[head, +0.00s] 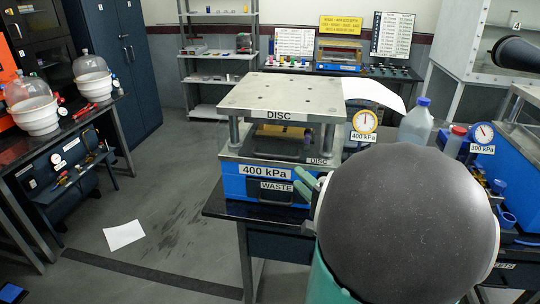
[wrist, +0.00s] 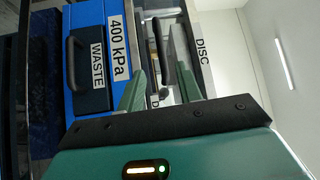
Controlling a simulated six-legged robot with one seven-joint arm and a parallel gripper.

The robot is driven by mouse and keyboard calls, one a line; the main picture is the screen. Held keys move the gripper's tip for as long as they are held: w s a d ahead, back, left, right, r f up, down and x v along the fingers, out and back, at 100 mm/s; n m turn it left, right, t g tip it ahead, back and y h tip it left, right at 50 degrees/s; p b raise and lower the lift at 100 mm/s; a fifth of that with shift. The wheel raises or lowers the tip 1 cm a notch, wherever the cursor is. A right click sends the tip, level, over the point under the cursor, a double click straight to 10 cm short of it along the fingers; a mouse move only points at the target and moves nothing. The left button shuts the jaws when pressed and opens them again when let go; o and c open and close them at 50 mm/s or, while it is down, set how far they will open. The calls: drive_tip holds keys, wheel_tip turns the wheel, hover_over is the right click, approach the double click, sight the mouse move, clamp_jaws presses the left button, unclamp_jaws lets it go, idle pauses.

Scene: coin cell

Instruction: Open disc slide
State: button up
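The press (head: 265,180) has a blue base marked 400 kPa and a metal top plate marked DISC. Its disc slide (head: 290,155) is a dark, low part between base and top plate, with a small DISC label at its right end. In the wrist view a dark upright bar (wrist: 157,40), seemingly the slide's handle, shows beyond my fingers, with a partly hidden label near it. My gripper (head: 304,183) has green fingers standing apart at the press front; in the wrist view my gripper (wrist: 161,70) is open and empty. Contact with the bar cannot be told.
Below the slide is the WASTE drawer (head: 277,190) with its own dark handle. A 400 kPa gauge (head: 365,121) and a plastic bottle (head: 416,122) stand right of the press. A paper sheet (head: 124,235) lies on the open floor to the left.

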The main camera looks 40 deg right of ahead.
sight(277, 156)
drive_tip(key=w, duration=0.3)
drive_tip(key=w+d+r, duration=0.1)
drive_tip(key=w, duration=0.7)
drive_tip(key=shift+d+r, duration=0.25)
drive_tip(key=shift+r, duration=0.05)
drive_tip(key=shift+s, duration=0.1)
clamp_jaws()
